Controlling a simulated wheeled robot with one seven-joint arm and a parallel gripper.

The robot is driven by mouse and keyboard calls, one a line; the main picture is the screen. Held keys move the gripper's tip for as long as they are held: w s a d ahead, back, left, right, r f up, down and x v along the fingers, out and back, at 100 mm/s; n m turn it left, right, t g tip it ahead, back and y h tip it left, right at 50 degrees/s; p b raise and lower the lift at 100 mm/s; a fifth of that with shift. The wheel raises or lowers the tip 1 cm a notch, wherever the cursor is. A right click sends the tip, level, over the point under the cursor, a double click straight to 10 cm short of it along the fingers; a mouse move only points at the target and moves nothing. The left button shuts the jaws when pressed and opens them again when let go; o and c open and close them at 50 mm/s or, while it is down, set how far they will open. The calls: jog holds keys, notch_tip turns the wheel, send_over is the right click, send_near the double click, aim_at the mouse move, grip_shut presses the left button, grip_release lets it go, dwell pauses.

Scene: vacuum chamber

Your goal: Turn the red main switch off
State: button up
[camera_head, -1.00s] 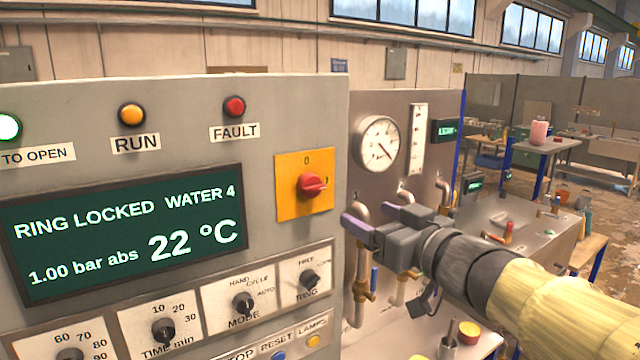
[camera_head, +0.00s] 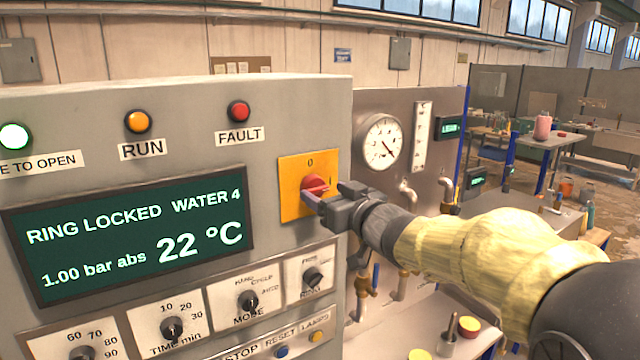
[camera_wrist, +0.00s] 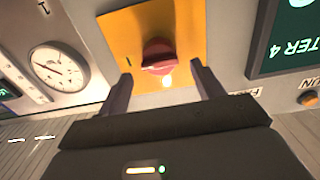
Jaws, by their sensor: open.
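The red main switch (camera_head: 314,187) is a rotary knob on a yellow plate (camera_head: 294,205) at the right of the grey control panel. The plate is marked 0 at the top and I at the right. The knob's handle lies roughly level, toward the I mark. My gripper (camera_head: 322,198) is open right in front of the knob. In the wrist view the red knob (camera_wrist: 158,57) shows between the two finger tips (camera_wrist: 160,70), with a gap on both sides. I see no contact. In the head view a finger covers the knob's lower part.
The panel has a green display (camera_head: 130,235), lamps and small black knobs, with the RING knob (camera_head: 312,277) just below the switch. A pressure gauge (camera_head: 382,142) and pipes (camera_head: 408,192) stand to the right, behind my gripper.

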aim_at(319, 189)
jog(key=x, duration=0.3)
jog(key=shift+w+a+p, duration=0.15)
jog(key=shift+w+p, duration=0.05)
jog(key=shift+p, duration=0.2)
jog(key=shift+s, duration=0.1)
jog(key=shift+c, duration=0.2)
jog(key=c, duration=1)
jog(key=shift+o, duration=0.2)
